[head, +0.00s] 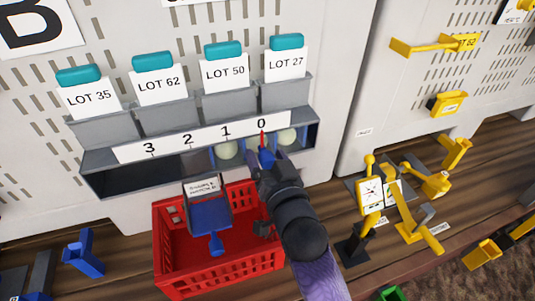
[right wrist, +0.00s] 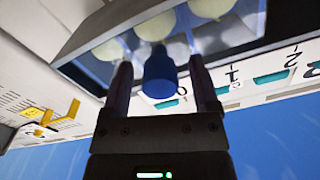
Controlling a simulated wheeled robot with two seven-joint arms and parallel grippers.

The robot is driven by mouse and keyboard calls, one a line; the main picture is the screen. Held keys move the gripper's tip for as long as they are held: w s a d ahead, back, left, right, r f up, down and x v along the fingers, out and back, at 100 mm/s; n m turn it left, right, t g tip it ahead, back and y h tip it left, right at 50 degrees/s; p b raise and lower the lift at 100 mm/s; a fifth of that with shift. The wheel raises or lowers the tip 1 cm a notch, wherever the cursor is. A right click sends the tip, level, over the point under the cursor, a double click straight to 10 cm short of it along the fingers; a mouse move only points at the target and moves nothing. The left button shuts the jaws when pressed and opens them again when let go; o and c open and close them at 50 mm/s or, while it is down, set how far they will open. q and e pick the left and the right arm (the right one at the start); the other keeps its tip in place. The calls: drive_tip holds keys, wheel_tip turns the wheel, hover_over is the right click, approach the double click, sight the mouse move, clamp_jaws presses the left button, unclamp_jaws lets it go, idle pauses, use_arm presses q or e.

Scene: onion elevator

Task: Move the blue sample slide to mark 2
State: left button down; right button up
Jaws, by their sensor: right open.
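The blue sample slide shows as a blue knob (head: 266,158) at the front of the long grey slot, below the number strip (head: 190,140) with marks 3, 2, 1, 0. A thin red pointer (head: 262,138) stands above it at mark 0. My right gripper (head: 259,163) reaches up to the knob and partly covers it. In the right wrist view the blue knob (right wrist: 159,75) sits between the two open fingers (right wrist: 160,82), with a gap visible on both sides. My left gripper is not in view.
Pale round balls (head: 286,137) sit in the slot behind the knob. A red crate (head: 172,275) stands below, holding a blue labelled holder (head: 211,216). Grey bins with LOT cards (head: 225,72) are above. Yellow fixtures (head: 370,195) stand to the right.

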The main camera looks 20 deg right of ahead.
drive_tip(key=shift+w, duration=0.1)
clamp_jaws()
idle(1.3)
